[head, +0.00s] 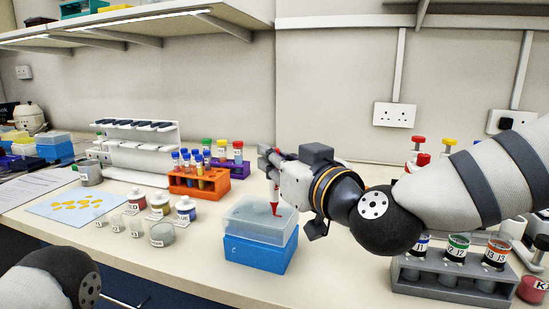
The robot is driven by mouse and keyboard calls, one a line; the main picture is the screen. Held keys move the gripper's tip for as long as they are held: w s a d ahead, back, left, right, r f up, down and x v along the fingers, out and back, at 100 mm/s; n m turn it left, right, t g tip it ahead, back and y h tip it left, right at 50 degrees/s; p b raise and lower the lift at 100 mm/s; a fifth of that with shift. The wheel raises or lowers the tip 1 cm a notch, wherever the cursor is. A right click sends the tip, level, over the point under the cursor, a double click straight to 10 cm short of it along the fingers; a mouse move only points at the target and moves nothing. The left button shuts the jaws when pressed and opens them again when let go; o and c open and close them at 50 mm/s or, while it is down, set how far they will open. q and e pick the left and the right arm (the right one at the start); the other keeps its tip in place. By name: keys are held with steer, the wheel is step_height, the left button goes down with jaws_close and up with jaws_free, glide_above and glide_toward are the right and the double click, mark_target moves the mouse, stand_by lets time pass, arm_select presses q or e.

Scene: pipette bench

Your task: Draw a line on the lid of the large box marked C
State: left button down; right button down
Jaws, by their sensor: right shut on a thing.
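A large box (258,256) with a blue base stands near the front edge of the bench, in the middle of the head view. Its pale see-through lid (243,217) is on. My left gripper is out of view; only part of my left arm shows at bottom left.
An orange rack (199,185) of capped tubes stands behind the box. Small labelled bottles (186,209) and cups are left of it, with a blue sheet (72,206) beyond. A grey rack (455,278) of labelled pots stands at right. A white pipette stand (130,150) is behind.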

stand_by(0.4)
